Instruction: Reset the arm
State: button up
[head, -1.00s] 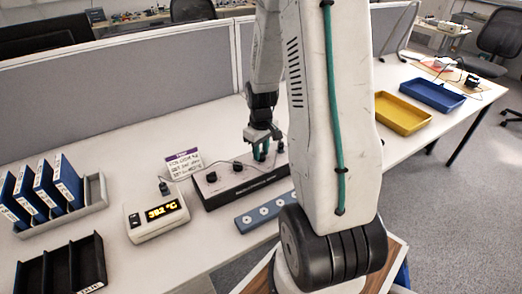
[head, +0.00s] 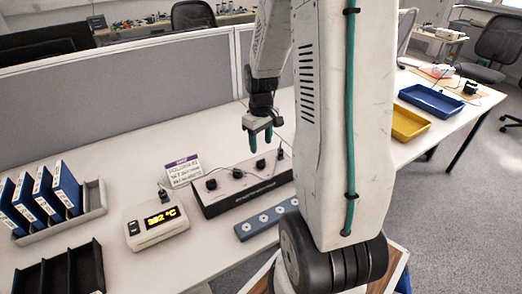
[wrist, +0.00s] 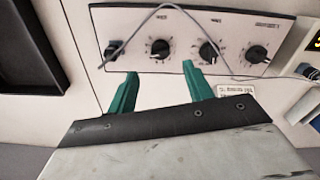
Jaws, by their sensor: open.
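My gripper (head: 261,141) hangs above the black knob box on the table, with its two green fingers pointing down. It is open and empty, and its fingers stand apart in the wrist view (wrist: 158,85). The knob box (head: 225,203) has several black knobs on its top, and its panel (wrist: 184,22) fills the upper part of the wrist view. A thin cable runs across the panel there. The fingers look clear of the knobs. My arm hides the right end of the box in the head view.
A thermometer unit (head: 152,232) with a lit display stands left of the box, by a small sign card (head: 183,171). A blue strip (head: 244,231) lies in front. Blue binders (head: 40,195) and a black tray (head: 45,283) are at left. Yellow (head: 408,125) and blue (head: 430,102) trays are at right.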

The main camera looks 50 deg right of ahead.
jog(key=shift+r, duration=0.45)
dwell(0.3)
jog(key=s+a+r, duration=0.8)
jog(key=a+r, duration=0.1)
jog(key=a, duration=0.2)
jog(key=s+a+r+t, duration=0.1)
jog(key=s+a+r, duration=0.8)
jog(key=a, duration=0.3)
jog(key=shift+s+r, duration=0.15)
jog(key=shift+r, duration=0.05)
